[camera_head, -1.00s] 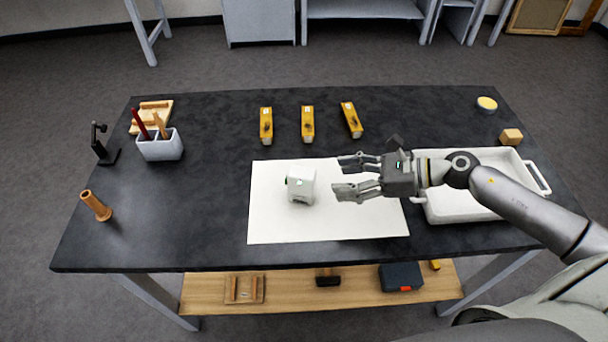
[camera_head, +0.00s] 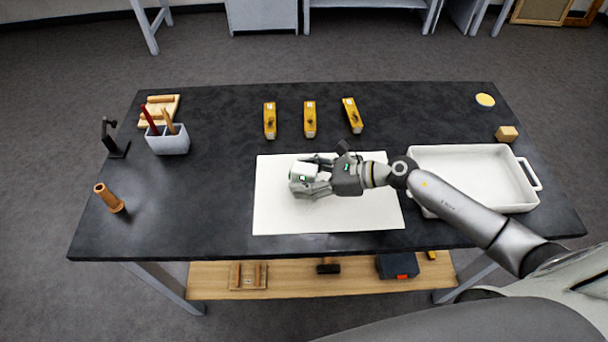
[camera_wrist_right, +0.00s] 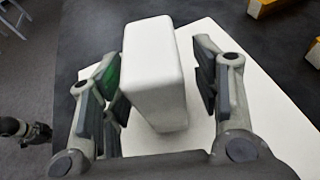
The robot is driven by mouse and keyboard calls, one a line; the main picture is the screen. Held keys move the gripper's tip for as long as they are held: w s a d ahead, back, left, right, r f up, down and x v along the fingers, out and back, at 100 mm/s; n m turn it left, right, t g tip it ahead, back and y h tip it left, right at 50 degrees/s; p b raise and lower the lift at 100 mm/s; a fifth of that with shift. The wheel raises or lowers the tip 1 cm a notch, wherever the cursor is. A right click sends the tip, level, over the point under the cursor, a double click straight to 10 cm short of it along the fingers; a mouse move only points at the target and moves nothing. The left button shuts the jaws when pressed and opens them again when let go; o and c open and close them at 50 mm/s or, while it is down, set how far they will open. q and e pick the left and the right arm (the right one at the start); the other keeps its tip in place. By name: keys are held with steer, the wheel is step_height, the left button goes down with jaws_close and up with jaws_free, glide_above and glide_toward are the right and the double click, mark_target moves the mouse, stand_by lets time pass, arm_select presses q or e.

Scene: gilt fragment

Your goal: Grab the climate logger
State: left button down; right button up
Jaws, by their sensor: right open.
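In the right wrist view the white box (camera_wrist_right: 154,75) sits between the two fingers of the gripper (camera_wrist_right: 160,90). A gap shows between the box and the right finger; the left finger is close to it, and contact there is hard to tell.
A white tray (camera_head: 530,195) stands right of the sheet. A pen holder (camera_head: 168,144), black stand (camera_head: 112,145) and wooden cylinder (camera_head: 108,198) are at left. A wooden block (camera_head: 507,133) is at the far right. The front left tabletop is clear.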

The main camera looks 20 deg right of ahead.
steer(key=shift+w+a+f, duration=0.1)
steer(key=shift+a, duration=0.1)
steer(key=shift+c, duration=0.5)
steer(key=c, duration=1.1)
steer(key=shift+o, duration=0.2)
